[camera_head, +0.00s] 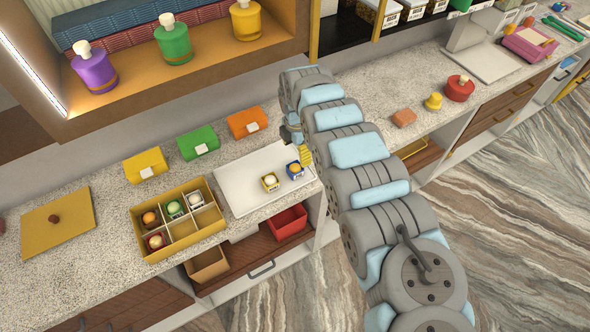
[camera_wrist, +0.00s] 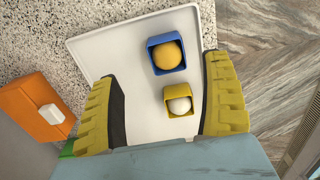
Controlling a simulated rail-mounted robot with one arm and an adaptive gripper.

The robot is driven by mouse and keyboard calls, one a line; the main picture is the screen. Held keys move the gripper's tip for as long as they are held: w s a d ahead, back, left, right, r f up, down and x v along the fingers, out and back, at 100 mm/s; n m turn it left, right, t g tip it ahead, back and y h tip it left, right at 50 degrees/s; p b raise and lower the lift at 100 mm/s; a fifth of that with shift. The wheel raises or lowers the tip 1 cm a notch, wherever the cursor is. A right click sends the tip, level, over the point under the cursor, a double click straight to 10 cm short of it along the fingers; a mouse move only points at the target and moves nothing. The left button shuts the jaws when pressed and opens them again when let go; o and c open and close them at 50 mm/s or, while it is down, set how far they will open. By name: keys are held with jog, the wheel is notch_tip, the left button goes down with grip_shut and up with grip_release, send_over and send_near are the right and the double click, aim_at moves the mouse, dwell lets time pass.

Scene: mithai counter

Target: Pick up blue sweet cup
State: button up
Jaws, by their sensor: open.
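The blue sweet cup (camera_wrist: 151,56) holds a round yellow sweet and stands on a white tray. It also shows in the head view (camera_head: 294,171), near the tray's right side. A yellow sweet cup (camera_wrist: 180,107) with a pale sweet stands beside it, apart from it; it shows in the head view too (camera_head: 270,182). My gripper (camera_wrist: 166,90) is open and empty above the tray. In the wrist view its two yellow ribbed fingers lie to either side of the yellow cup, with the blue cup farther up, between and beyond the fingertips. The gap in height cannot be told.
The white tray (camera_head: 236,186) lies on the speckled counter. A yellow compartment box (camera_head: 140,238) with several sweets is left of it. Orange (camera_head: 241,121), green (camera_head: 192,138) and yellow (camera_head: 139,163) boxes stand behind. A red open bin (camera_head: 288,222) is below the counter edge.

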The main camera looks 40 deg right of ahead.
aim_at(296, 165)
jog(key=shift+f, duration=1.65)
jog(key=shift+s+a+f, duration=0.1)
jog(key=shift+a+f, duration=0.05)
jog(key=shift+f, duration=0.5)
jog(key=shift+s+a+f, duration=0.1)
jog(key=shift+a+f, duration=0.05)
jog(key=shift+f, duration=0.55)
jog(key=shift+s+a+f, duration=0.1)
jog(key=shift+a+f, duration=0.05)
jog(key=shift+f, duration=1.2)
jog(key=shift+d, duration=0.1)
jog(key=c, duration=1.3)
